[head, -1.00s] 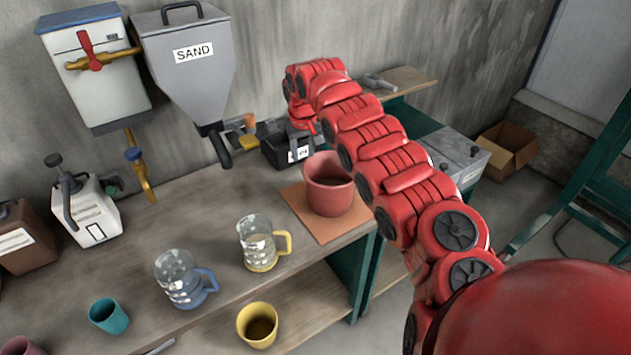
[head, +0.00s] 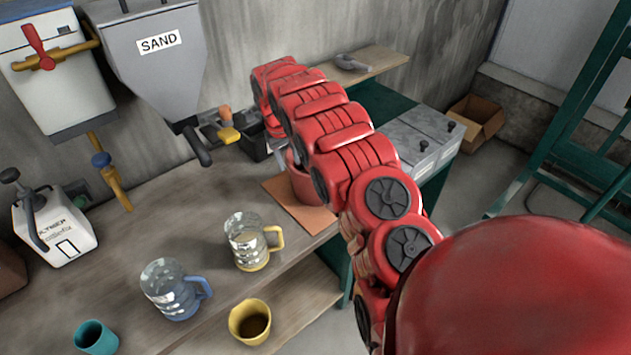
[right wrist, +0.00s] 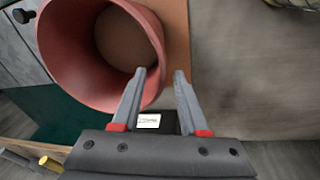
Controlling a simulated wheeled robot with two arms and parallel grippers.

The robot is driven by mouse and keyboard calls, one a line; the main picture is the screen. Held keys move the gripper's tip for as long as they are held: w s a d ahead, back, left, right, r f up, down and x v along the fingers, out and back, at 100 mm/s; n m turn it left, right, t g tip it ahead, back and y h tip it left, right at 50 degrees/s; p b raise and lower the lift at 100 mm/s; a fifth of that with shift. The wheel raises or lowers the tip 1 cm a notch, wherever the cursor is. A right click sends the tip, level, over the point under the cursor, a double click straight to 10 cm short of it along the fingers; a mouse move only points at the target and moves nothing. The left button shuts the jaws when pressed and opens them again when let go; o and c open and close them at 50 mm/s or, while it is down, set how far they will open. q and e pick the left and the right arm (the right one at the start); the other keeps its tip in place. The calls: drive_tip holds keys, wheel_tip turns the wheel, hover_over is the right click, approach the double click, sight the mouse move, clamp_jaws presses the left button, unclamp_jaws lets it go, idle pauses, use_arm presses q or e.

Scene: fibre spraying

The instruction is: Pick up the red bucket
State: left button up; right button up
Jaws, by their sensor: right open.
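The red bucket (head: 308,190) stands upright on a brown mat (head: 318,219) on the bench, partly covered by my right arm in the head view. In the right wrist view the bucket (right wrist: 66,50) fills the upper left, with brownish contents or bottom showing inside. My right gripper (right wrist: 160,75) is open and empty. Its left finger overlaps the bucket's right rim, and its right finger lies outside the bucket, over the bench side. I cannot tell whether a finger touches the wall. My left gripper is not in view.
A clear mug with yellow handle (head: 247,243), one with blue handle (head: 172,290) and a yellow cup (head: 250,322) stand left of the bucket. A sand hopper (head: 150,60) hangs behind. A black box (head: 253,143) stands near the gripper. Grey boxes (head: 420,140) are at right.

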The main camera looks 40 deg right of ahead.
sight(292, 176)
drive_tip(key=shift+d+f+p, duration=0.15)
drive_tip(key=shift+f+p, duration=0.35)
drive_tip(key=shift+f, duration=0.2)
drive_tip(key=shift+w+f, duration=0.15)
drive_tip(key=shift+f, duration=0.35)
drive_tip(key=shift+d+f+p, duration=0.1)
drive_tip(key=shift+f+p, duration=0.05)
drive_tip(key=shift+p, duration=0.15)
drive_tip(key=f, duration=0.1)
drive_tip(key=f+p, duration=0.2)
drive_tip(key=shift+d+f, duration=0.35)
drive_tip(key=shift+f, duration=0.6)
clamp_jaws()
